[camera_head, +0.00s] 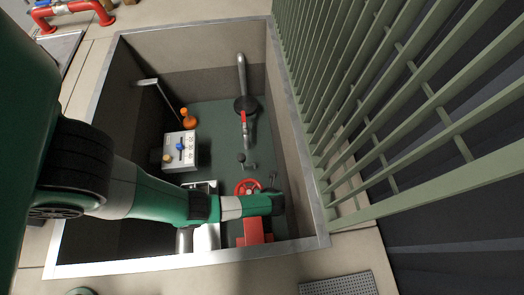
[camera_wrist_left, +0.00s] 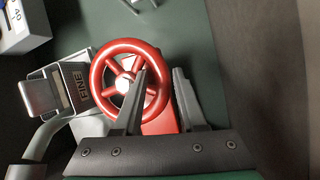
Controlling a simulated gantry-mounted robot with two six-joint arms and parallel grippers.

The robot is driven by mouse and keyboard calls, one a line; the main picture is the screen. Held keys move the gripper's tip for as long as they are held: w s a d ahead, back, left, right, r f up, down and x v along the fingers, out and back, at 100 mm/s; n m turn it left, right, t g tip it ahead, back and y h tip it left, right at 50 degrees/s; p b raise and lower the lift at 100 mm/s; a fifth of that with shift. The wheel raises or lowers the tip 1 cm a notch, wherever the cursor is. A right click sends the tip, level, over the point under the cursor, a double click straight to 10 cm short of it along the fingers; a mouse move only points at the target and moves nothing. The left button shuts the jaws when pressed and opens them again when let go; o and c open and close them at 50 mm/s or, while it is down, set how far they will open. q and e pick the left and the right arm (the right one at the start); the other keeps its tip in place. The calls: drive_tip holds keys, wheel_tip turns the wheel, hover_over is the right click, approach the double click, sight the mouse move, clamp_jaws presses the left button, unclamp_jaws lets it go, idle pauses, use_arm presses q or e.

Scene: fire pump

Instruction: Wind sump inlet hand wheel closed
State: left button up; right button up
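The red hand wheel (camera_head: 247,187) lies in the sump pit, partly hidden by my left arm in the head view. In the left wrist view the red wheel (camera_wrist_left: 131,80) has several spokes and a pale hub. My left gripper (camera_wrist_left: 160,75) is open over the wheel's right side. One finger overlaps the wheel's inside near the hub, and the other is just outside the rim. I cannot tell whether either finger touches it. In the head view my left gripper is hidden behind its own wrist. My right gripper is not in view.
The pit has a pale metal rim (camera_head: 180,261). A white control box (camera_head: 180,151), an orange float (camera_head: 188,121) and a pipe with a red lever (camera_head: 244,118) are inside. A green railing (camera_head: 400,90) stands to the right. A grey labelled block (camera_wrist_left: 75,84) sits beside the wheel.

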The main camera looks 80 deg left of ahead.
use_arm(q)
drive_tip(key=shift+c, duration=0.2)
clamp_jaws()
drive_tip(key=shift+r, duration=0.1)
